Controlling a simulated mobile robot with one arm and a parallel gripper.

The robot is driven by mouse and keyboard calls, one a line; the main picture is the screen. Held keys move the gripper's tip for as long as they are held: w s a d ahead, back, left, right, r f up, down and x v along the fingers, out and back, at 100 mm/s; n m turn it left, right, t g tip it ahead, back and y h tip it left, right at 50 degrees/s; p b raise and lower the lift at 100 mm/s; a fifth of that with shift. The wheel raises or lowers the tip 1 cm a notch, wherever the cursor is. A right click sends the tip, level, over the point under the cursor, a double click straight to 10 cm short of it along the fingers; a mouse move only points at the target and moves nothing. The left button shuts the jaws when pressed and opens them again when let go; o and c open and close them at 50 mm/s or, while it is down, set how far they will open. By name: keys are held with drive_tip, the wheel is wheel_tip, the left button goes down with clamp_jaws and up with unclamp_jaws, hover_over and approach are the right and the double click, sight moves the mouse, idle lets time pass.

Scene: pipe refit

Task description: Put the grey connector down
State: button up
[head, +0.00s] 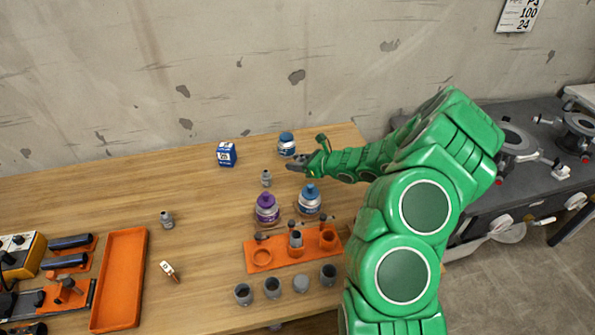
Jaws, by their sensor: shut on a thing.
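My gripper (297,165) is at the end of my green arm, over the back right part of the wooden table. It points left and is shut on a small dark grey piece, which I take to be the grey connector; it is too small and too merged with the fingers to make out clearly. Another small grey fitting (266,178) stands upright on the table just left of and nearer than my gripper. A similar grey fitting (167,219) stands further left. An orange holder (259,258) near the front has a grey fitting (296,239) upright in its middle.
A blue box (227,154) stands behind. Several grey cups (272,288) line the front. An orange tray (121,275) lies left; the table's middle left is mostly clear.

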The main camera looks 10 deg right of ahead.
sight(298, 176)
drive_tip(key=shift+f, duration=1.9)
drive_tip(key=o, duration=1)
drive_tip(key=shift+f, duration=0.1)
drive_tip(key=shift+o, duration=0.2)
drive_tip(key=shift+d+r, duration=0.1)
drive_tip(key=shift+r, duration=0.1)
drive_tip(key=shift+v, duration=5.9)
drive_tip(key=shift+s+f, duration=0.1)
